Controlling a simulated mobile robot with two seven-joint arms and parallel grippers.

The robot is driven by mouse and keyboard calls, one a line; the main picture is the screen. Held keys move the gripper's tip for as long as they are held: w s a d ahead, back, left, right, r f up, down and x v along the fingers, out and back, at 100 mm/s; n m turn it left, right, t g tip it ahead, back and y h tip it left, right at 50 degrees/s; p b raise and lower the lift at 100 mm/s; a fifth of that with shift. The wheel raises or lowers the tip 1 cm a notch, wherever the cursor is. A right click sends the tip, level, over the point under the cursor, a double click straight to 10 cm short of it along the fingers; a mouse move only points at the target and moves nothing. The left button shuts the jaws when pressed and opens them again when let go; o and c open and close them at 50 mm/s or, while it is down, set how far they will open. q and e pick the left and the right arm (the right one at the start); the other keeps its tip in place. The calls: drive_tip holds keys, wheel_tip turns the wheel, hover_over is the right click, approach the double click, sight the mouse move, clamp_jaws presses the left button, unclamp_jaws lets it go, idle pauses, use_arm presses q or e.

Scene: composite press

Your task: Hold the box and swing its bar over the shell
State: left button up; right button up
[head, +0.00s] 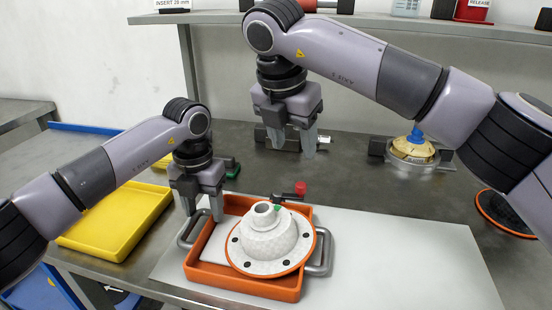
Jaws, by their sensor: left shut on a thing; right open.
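The orange box (240,287) stands on a white sheet, with a grey handle at each side. The white domed shell (262,245) with a round flange sits in it, flange down. The box's dark bar (287,196), with a red knob (301,188), is at the box's back edge, behind the shell's top and not across it. My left gripper (203,212) is shut on the box at its back left, by the left handle (187,238); the exact contact is hard to see. My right gripper (295,143) is open and empty, in the air behind the box.
A yellow tray (118,225) lies left of the box. The white sheet (415,262) is clear to the right. A grey fixture (268,137) stands behind my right gripper, and a yellowish dome with a blue knob (415,148) at the back right. A shelf (400,24) runs above.

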idle(0.3)
use_arm(q)
drive_tip(key=o, duration=1.4)
drive_tip(key=shift+c, duration=0.2)
drive_tip(key=shift+r, duration=0.1)
